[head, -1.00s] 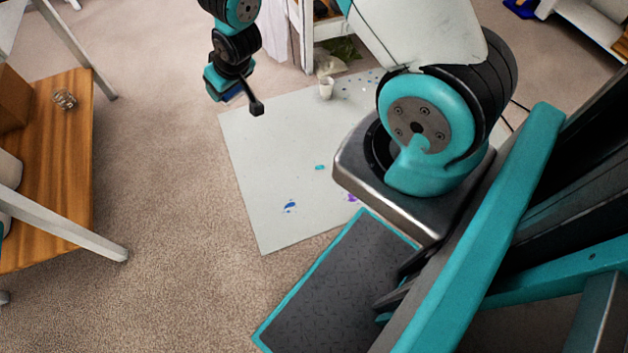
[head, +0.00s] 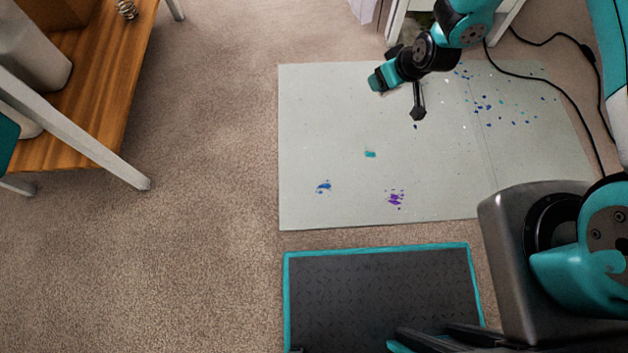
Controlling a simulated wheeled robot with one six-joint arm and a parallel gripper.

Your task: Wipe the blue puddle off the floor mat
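The floor mat (head: 330,110) is a pale grey sheet on the carpet in the head view. The blue puddle (head: 323,187) is a small smear near the mat's lower left corner. A teal spot (head: 370,154) and a purple spot (head: 396,198) lie to its right. My gripper (head: 377,80) is over the upper part of the mat, up and right of the blue puddle and apart from it. Its fingers are too small and turned away to tell whether they are open or whether they hold anything.
A wooden-topped table (head: 105,110) with white legs stands at left. A black cable (head: 560,92) runs along the right. Open carpet (head: 215,200) lies between table and mat.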

